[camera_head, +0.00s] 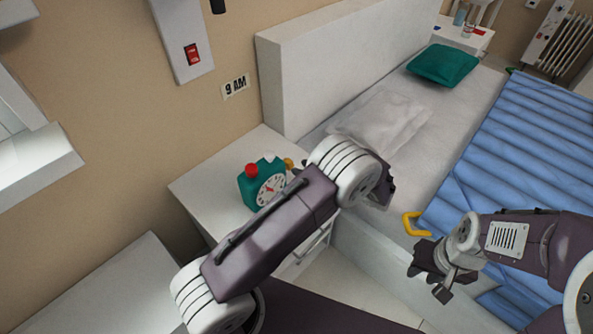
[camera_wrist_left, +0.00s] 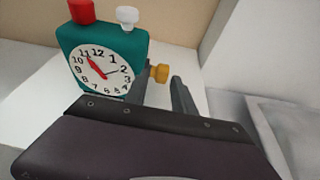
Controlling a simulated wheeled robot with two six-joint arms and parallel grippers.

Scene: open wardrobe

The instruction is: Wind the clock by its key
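The teal clock (camera_head: 262,186) stands upright on the white nightstand (camera_head: 205,190), with a red knob and a white knob on top. Its white face shows in the left wrist view (camera_wrist_left: 103,70). The yellow key (camera_wrist_left: 160,73) sticks out from the clock's right side, and it shows small in the head view (camera_head: 289,163). My left gripper (camera_wrist_left: 162,88) is open, with its grey fingers on either side of the key's line. I cannot tell whether they touch it. In the head view my left arm mostly hides this gripper. My right gripper (camera_head: 430,278) is open and empty beside the bed.
The bed has a white headboard (camera_head: 320,65), a white pillow (camera_head: 382,120), a green cushion (camera_head: 443,65) and a blue quilt (camera_head: 530,140). A yellow hooked handle (camera_head: 409,223) is close to my right gripper.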

